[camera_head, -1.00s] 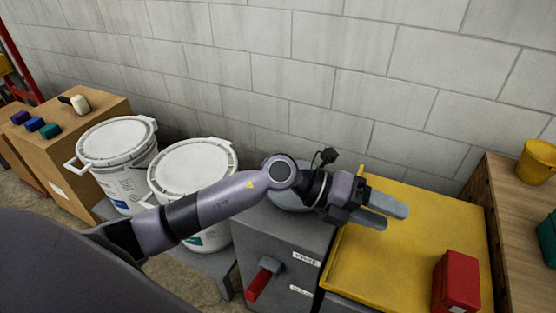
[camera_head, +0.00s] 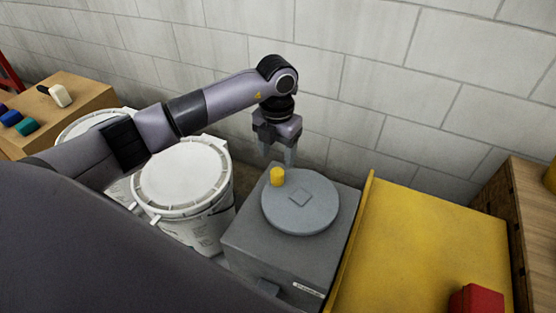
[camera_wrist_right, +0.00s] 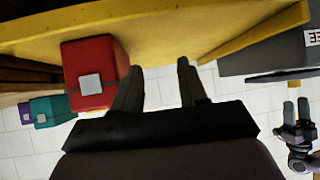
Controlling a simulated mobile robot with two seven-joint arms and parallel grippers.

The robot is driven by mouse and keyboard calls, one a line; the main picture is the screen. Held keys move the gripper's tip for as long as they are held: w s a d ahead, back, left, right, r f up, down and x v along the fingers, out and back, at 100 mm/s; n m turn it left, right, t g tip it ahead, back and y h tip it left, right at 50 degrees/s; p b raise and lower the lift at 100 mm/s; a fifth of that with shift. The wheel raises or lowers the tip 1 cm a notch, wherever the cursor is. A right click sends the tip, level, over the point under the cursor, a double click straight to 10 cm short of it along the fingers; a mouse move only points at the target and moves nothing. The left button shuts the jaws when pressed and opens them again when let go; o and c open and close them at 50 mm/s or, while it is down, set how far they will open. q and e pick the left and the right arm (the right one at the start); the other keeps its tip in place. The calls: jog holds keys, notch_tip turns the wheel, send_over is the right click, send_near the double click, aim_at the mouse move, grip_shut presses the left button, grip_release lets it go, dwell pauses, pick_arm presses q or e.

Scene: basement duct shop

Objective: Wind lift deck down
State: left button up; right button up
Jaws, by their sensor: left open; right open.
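The yellow lift deck (camera_head: 425,245) stands right of a grey box (camera_head: 260,250). On the box lies a flat grey handwheel (camera_head: 315,212) with an upright yellow knob (camera_head: 277,176) near its back-left rim. My left gripper (camera_head: 278,153) points down, open and empty, just above and behind the knob, apart from it. It also shows in the right wrist view (camera_wrist_right: 297,112), near the knob (camera_wrist_right: 293,83). My right gripper (camera_wrist_right: 158,80) is open and empty, with the deck's yellow edge and a red box beyond it in that view.
The red box (camera_head: 477,300) sits on the deck. White lidded buckets (camera_head: 180,180) stand left of the grey box. A block wall (camera_head: 390,90) runs behind. A wooden cabinet (camera_head: 525,215) stands to the right, and a wooden box (camera_head: 70,100) at the far left.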

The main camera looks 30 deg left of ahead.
aim_at(277, 172)
pick_arm(q)
jog(key=shift+d+f, duration=0.1)
jog(key=shift+f, duration=3.45)
jog(key=shift+s, duration=0.1)
grip_shut()
